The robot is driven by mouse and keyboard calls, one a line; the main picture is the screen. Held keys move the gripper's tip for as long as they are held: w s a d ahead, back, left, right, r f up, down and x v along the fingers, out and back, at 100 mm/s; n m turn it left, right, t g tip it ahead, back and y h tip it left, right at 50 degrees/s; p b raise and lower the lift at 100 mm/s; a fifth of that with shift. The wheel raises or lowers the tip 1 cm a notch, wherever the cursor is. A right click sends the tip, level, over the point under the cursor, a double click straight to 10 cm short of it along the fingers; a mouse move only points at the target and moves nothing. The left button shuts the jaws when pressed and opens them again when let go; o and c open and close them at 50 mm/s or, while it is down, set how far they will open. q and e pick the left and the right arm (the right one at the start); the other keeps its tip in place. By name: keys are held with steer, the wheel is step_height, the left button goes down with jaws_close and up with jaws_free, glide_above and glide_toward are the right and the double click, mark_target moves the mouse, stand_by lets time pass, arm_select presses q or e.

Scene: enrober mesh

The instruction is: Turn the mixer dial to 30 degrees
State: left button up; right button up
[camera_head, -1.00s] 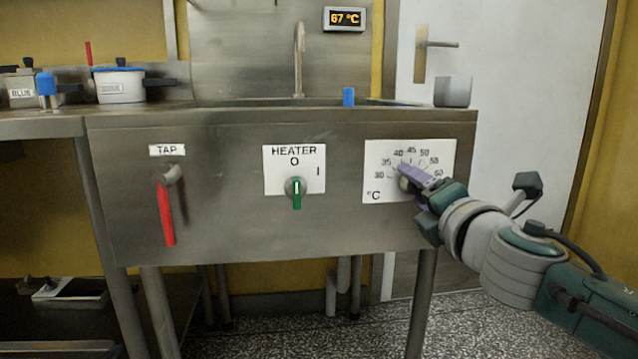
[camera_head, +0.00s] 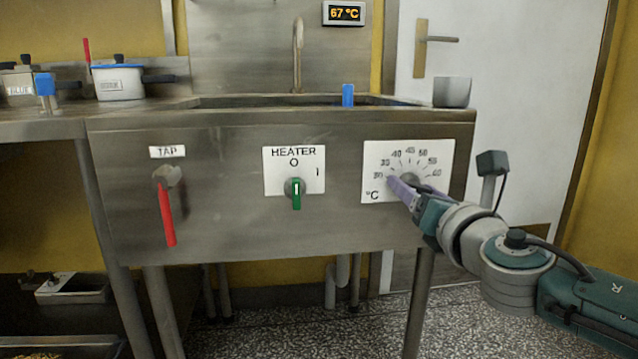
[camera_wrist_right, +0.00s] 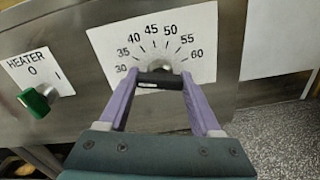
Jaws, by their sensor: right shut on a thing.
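The mixer dial (camera_wrist_right: 160,79) is a dark bar-shaped knob on a white scale plate (camera_head: 440,152) marked 30 to 60 °C. My right gripper (camera_wrist_right: 155,85) is shut on the dial, with one purple finger at each end of the bar. In the right wrist view a small white mark shows near the bar's left end, on the side of the 30. In the head view the purple fingers (camera_head: 402,190) cover most of the dial and lie close to the 30, so its exact setting is hard to read. My left gripper is out of view.
A green heater knob (camera_head: 296,190) and a red tap lever (camera_head: 167,212) are on the same steel front. A display (camera_head: 344,14) above reads 67 °C. A grey cup (camera_head: 453,91) stands at the right counter corner. Open floor lies in front.

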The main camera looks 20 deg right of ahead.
steer(key=shift+n, duration=0.3)
steer(key=o, duration=1.4)
steer(key=shift+s, duration=0.35)
steer(key=p+v, duration=0.2)
steer(key=v, duration=0.7)
steer(key=shift+s+a+p, duration=0.1)
steer(key=shift+a+p, duration=0.05)
steer(key=shift+p, duration=0.25)
